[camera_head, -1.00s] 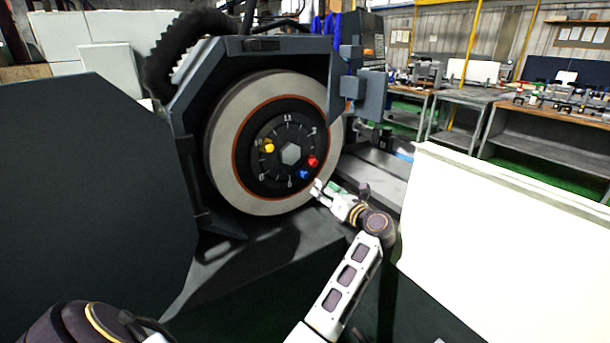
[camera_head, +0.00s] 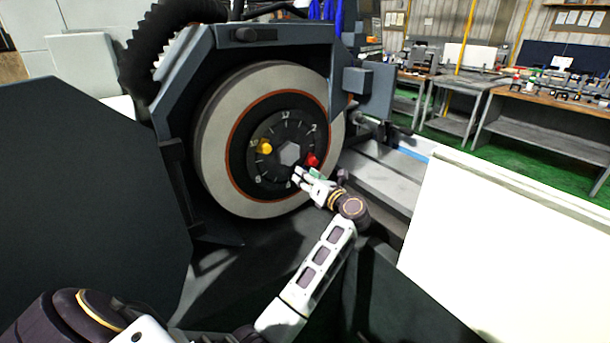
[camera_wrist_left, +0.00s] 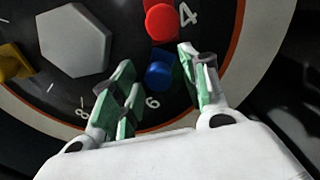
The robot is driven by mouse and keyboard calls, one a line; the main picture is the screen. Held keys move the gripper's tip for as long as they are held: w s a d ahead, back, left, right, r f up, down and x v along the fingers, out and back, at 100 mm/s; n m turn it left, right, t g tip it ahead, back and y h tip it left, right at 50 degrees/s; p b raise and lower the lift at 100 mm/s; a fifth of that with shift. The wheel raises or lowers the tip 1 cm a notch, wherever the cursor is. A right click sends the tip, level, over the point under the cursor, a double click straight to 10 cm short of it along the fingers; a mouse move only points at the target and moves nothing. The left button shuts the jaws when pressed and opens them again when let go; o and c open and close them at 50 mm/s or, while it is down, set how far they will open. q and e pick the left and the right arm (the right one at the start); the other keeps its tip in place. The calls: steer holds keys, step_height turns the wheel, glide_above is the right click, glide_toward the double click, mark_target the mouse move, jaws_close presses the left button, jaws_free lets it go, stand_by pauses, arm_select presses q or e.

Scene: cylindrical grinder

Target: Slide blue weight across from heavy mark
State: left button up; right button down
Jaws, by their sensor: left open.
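The wheel's dark numbered dial (camera_head: 291,128) faces me, with a hexagonal hub (camera_head: 289,153) at its centre. The blue weight (camera_wrist_left: 158,75) sits on the dial between the 4 and 6 marks in the left wrist view; in the head view my gripper hides it. The red weight (camera_head: 312,160) is near 4, right above the blue one in the wrist view (camera_wrist_left: 160,22). The yellow weight (camera_head: 265,146) is at the left, near 10. My left gripper (camera_head: 301,175) is open at the dial, with its fingers (camera_wrist_left: 160,88) on either side of the blue weight. Contact cannot be told.
The grey grinding wheel (camera_head: 215,150) surrounds the dial inside a dark housing (camera_head: 185,100). A dark panel (camera_head: 90,200) stands at the left and a white panel (camera_head: 500,240) at the right. Workbenches (camera_head: 540,130) stand in the background.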

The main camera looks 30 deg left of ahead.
steer(key=shift+s+d, duration=0.25)
arm_select(q)
steer(key=shift+c, duration=0.6)
jaws_close()
arm_select(e)
steer(key=shift+w+a, duration=0.1)
steer(key=shift+w, duration=0.25)
steer(key=shift+a, duration=0.1)
steer(key=shift+r, duration=0.1)
